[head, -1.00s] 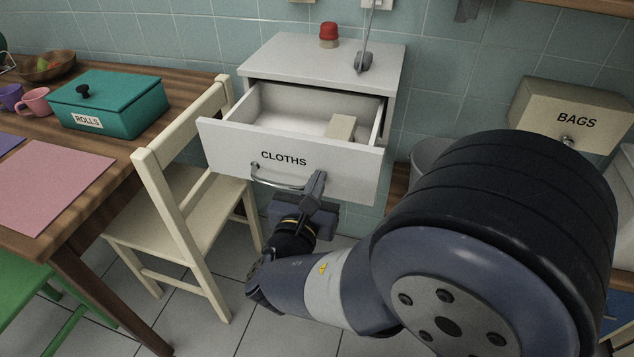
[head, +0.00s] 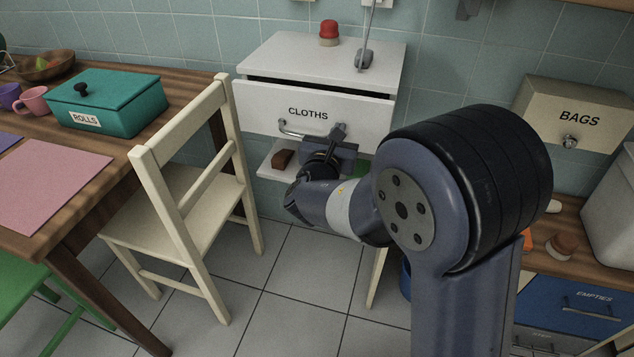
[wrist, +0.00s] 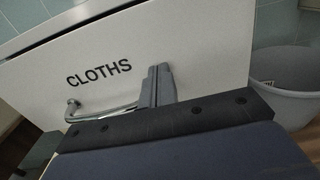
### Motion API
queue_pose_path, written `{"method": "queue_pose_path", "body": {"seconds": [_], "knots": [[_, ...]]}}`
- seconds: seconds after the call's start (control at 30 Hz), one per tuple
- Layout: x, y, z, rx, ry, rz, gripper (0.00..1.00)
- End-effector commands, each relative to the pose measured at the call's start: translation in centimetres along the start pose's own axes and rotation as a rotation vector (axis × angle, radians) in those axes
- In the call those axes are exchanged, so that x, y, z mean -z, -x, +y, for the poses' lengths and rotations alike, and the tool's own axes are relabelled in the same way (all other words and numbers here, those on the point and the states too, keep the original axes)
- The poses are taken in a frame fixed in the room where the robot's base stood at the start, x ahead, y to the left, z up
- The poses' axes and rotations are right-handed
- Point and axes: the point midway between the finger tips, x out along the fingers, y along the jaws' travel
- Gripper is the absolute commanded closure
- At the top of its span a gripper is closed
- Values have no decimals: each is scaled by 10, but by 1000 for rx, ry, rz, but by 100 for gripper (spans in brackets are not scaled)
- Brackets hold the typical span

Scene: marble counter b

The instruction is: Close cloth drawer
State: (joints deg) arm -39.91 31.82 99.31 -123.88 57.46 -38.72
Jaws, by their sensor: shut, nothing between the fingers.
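The cloth drawer (head: 262,108) has a white front lettered CLOTHS and a curved metal handle. In the head view it sits nearly in line with its white cabinet (head: 290,60), with a dark gap along its top edge. My gripper (head: 340,130) is shut and empty, its fingertips at the drawer front by the right end of the handle. In the wrist view my gripper (wrist: 158,75) meets the drawer front (wrist: 205,45) right of the handle (wrist: 72,108); it appears to touch the front. The drawer's inside is hidden.
A cream chair (head: 190,170) stands left of the cabinet, by the wooden table. A shelf (head: 268,170) under the drawer holds a brown block (head: 283,159). A BAGS box (head: 560,110) is at the right. A grey bin (wrist: 285,85) shows right of the drawer in the wrist view.

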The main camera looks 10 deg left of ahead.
Motion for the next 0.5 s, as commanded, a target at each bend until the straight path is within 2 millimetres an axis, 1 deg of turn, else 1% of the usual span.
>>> {"method": "queue_pose_path", "body": {"seconds": [0.03,0.2,0.33,0.5], "knots": [[1,-10,-1,3,0,0,100],[1,-30,0,2,-1,0,100],[0,-38,0,0,0,0,100],[-1,-42,0,0,0,-2,100]]}}
